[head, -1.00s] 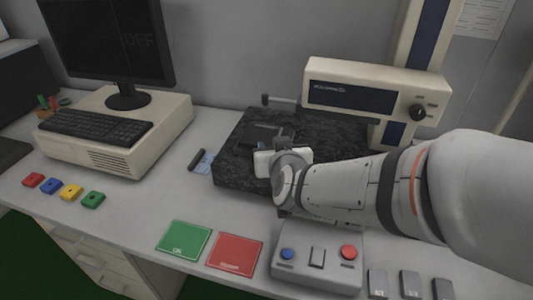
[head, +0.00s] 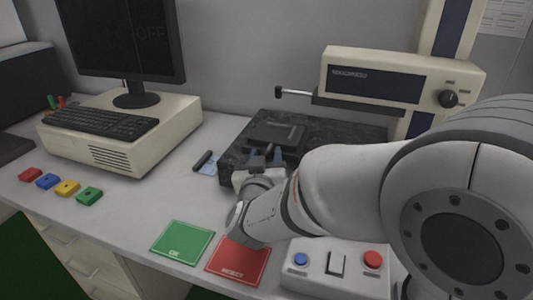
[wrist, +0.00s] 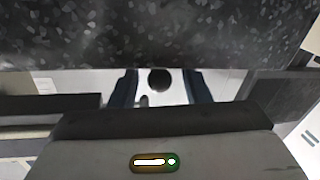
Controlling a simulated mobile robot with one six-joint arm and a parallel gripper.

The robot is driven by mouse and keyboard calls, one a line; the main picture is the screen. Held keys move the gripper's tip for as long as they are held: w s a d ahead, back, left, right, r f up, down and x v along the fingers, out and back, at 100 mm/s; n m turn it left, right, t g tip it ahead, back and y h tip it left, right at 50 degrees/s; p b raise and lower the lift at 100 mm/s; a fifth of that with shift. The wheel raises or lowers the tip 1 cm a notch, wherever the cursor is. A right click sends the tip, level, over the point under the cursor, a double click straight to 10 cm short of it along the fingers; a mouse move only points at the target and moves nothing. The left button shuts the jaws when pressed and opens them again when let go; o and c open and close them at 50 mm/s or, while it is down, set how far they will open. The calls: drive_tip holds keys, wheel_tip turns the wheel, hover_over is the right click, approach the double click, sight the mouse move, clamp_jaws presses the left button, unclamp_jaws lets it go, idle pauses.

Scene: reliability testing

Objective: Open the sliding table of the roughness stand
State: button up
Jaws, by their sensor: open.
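The roughness stand has a speckled dark granite base (head: 236,152) and a cream measuring head (head: 375,80) on a column. The sliding table (head: 272,134) is a dark flat block on top of the granite. My gripper (head: 265,163) is at the front of the base, partly hiding it. In the wrist view my gripper (wrist: 160,90) is open, its two dark fingers apart. A round black knob (wrist: 159,79) shows between the fingers, below the granite in the picture. I cannot tell whether the fingers touch it.
A green card (head: 182,242) and a red card (head: 238,262) lie in front of my arm. A grey control box (head: 335,265) with blue and red buttons is at the front right. A computer (head: 120,125) and several coloured blocks (head: 67,188) are at left.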

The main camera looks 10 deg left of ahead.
drive_tip(key=shift+w, duration=0.45)
drive_tip(key=shift+c, duration=0.2)
clamp_jaws()
